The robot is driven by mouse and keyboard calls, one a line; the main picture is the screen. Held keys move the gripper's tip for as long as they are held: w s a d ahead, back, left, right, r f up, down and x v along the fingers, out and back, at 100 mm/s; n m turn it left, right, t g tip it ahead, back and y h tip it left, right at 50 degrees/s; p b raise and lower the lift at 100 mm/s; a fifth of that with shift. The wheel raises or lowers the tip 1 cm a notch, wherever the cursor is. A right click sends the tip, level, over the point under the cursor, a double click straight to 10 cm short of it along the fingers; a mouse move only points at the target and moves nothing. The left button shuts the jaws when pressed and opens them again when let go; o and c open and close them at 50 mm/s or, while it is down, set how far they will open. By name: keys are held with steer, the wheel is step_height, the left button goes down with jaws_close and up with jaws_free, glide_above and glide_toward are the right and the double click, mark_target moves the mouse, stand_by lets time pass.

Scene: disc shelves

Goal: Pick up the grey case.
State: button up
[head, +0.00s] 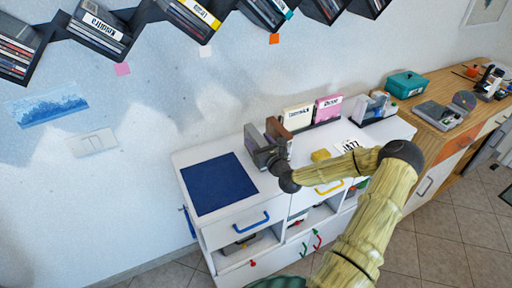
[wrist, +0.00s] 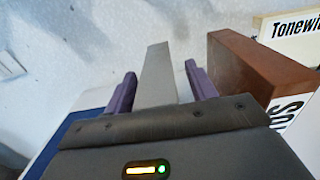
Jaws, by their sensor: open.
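The grey case (wrist: 158,76) stands upright in the wrist view, between the two purple fingers of my gripper (wrist: 160,82). The fingers are open, with a gap showing on each side of the case. In the head view the grey case (head: 253,138) stands on the white cabinet, partly hidden by my gripper (head: 268,158). A brown case (wrist: 252,62) stands just right of the right finger, close to it. It also shows in the head view (head: 277,132). The lower part of the grey case is hidden by my gripper's body.
A dark blue mat (head: 218,184) lies on the white cabinet top (head: 183,160) to the left. A cream case (head: 297,117) and a pink case (head: 328,108) stand right of the brown one. A yellow block (head: 320,155) lies near my arm. The wall is behind.

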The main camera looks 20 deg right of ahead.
stand_by(0.3)
steer(key=c, duration=1.2)
step_height(320, 180, up, 10)
